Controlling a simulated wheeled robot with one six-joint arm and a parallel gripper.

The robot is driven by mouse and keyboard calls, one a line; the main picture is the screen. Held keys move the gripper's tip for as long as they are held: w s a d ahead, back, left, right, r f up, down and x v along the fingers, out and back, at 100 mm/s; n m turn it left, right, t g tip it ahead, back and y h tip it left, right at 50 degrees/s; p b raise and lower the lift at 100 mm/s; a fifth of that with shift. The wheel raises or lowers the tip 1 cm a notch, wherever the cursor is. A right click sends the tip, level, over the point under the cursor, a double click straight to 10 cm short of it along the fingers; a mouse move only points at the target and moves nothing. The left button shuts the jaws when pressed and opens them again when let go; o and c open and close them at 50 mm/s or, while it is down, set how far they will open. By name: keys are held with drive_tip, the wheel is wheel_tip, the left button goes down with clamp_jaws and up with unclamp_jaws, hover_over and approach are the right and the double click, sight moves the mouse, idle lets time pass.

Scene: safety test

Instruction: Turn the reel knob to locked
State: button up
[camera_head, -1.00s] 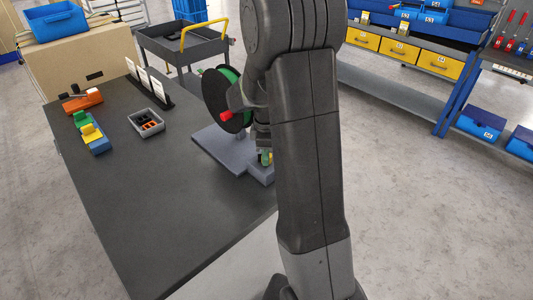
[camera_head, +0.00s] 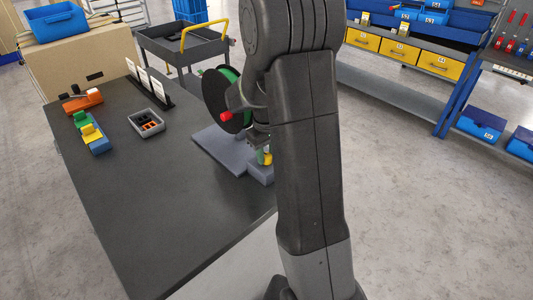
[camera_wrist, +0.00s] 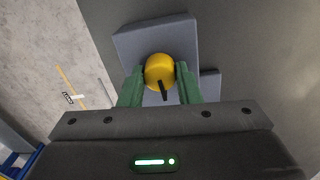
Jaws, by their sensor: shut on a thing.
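The round yellow reel knob (camera_wrist: 159,70) stands on a grey-blue block (camera_wrist: 150,34) in the wrist view. A black pointer on it points toward the bottom of the picture, slightly right. My gripper (camera_wrist: 160,82) has one green finger on each side and is shut on the knob. In the head view my gripper (camera_head: 264,158) is low beside the reel, partly hidden by my arm. The reel (camera_head: 224,100), black and green with a red tip, stands on a grey base plate (camera_head: 219,149). No locked marking is readable.
On the dark table (camera_head: 160,210) are a small grey bin (camera_head: 146,122), an orange tool (camera_head: 82,101), coloured blocks (camera_head: 92,135) and a card holder (camera_head: 149,86). The front of the table is clear. A cart (camera_head: 180,45) stands behind.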

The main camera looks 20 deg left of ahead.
sight(266, 155)
drive_tip(key=shift+m, duration=0.4)
drive_tip(key=o, duration=1)
wheel_tip(266, 155, up, 14)
drive_tip(key=shift+s+a+f, duration=0.1)
drive_tip(key=shift+s, duration=0.05)
idle(0.3)
wheel_tip(266, 155, down, 14)
idle(0.6)
